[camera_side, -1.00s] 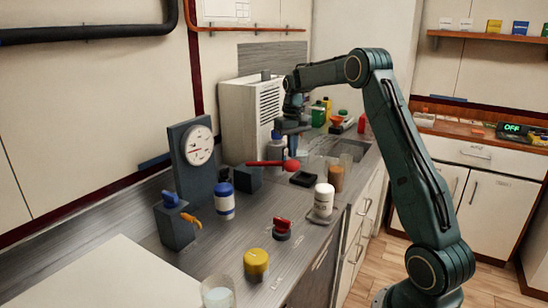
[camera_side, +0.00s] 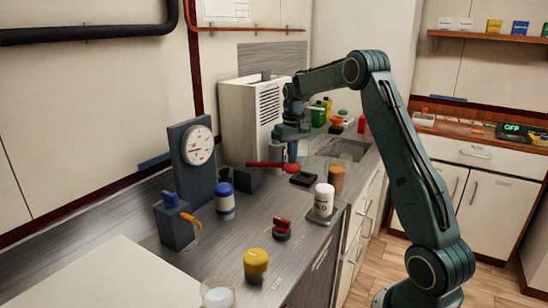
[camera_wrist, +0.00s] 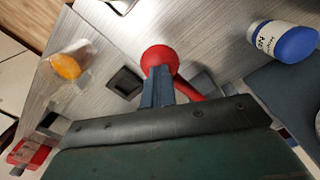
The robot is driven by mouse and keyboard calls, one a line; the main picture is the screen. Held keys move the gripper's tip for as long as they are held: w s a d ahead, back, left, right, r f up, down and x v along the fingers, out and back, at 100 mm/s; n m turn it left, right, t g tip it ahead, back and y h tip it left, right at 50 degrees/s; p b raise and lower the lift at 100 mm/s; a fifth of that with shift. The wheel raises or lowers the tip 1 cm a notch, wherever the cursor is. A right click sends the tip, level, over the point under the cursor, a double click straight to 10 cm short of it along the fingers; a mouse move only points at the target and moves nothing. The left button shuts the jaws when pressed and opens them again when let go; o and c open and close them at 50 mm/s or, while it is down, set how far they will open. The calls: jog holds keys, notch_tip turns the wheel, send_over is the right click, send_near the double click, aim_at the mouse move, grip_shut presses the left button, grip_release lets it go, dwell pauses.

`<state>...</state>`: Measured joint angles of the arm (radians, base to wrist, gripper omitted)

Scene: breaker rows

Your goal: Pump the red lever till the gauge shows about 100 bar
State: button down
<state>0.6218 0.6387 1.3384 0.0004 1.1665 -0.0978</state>
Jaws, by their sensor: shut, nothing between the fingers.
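The red lever (camera_side: 268,165) reaches out from a dark block (camera_side: 246,180) on the counter and lies close to level. Its round red knob (camera_side: 292,168) is at the right end. My gripper (camera_side: 292,157) is shut and empty, pointing down right at the knob from above. In the wrist view, the shut fingertips (camera_wrist: 158,84) overlap the near side of the knob (camera_wrist: 158,58); contact is hard to tell. The white gauge (camera_side: 200,145) stands on a dark upright panel; its red needle points left, and the numbers are too small to read.
A white bottle with a blue cap (camera_side: 225,201) stands left of the lever. A grey vented cabinet (camera_side: 250,115) stands behind my gripper.

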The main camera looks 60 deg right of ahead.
aim_at(291, 170)
jog(key=shift+w+f, duration=0.15)
jog(key=shift+f, duration=2.85)
jog(key=shift+r, duration=4.1)
jog(key=shift+f, duration=0.2)
jog(key=shift+f, duration=2.45)
jog(key=shift+r, duration=2.65)
jog(key=shift+r, duration=0.1)
